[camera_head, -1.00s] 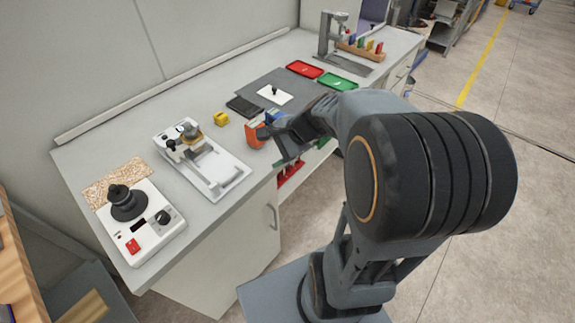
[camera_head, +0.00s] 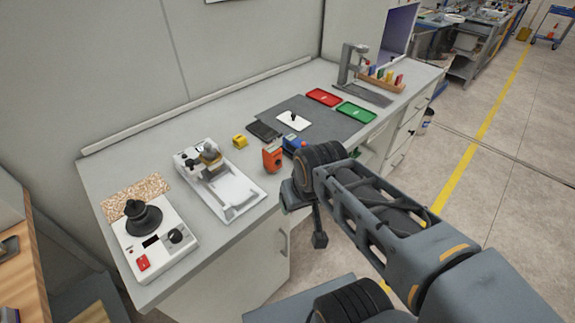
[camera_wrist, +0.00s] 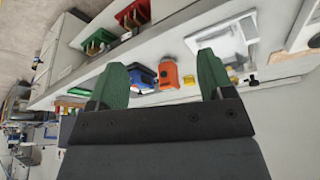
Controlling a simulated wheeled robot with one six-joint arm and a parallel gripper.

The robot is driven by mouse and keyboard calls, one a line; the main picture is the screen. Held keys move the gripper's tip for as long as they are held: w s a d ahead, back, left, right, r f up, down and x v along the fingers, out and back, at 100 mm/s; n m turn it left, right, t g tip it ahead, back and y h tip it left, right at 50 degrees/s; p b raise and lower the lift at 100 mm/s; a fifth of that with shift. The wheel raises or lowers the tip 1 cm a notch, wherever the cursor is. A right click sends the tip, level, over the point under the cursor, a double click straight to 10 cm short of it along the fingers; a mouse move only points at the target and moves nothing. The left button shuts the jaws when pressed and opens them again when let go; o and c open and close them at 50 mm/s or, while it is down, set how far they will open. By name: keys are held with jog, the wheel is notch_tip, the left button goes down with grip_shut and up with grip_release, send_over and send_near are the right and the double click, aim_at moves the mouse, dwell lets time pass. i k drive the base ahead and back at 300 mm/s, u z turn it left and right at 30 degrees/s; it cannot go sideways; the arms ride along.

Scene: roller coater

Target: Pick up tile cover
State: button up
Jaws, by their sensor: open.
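I take the tile cover to be the white square plate with a black knob (camera_head: 289,123), lying flat on the dark grey mat (camera_head: 335,122) on the bench in the head view. I cannot make it out in the wrist view. My gripper (camera_wrist: 161,65) shows two green fingers spread wide apart with nothing between them. In the head view my wrist is beside the front edge of the bench, right of the orange device, and the fingers are not clear there. The plate is well apart from my gripper, farther back on the bench.
An orange device (camera_head: 272,158) and a blue one (camera_head: 293,141) stand near the bench's front edge. A black flat item (camera_head: 264,131) and yellow block (camera_head: 240,141) lie left of the mat.

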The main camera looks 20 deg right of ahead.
aim_at(298, 124)
jog(key=u, duration=4.1)
jog(key=k, duration=2.1)
jog(key=z, duration=1.55)
jog(key=i, duration=0.5)
jog(key=u, duration=0.1)
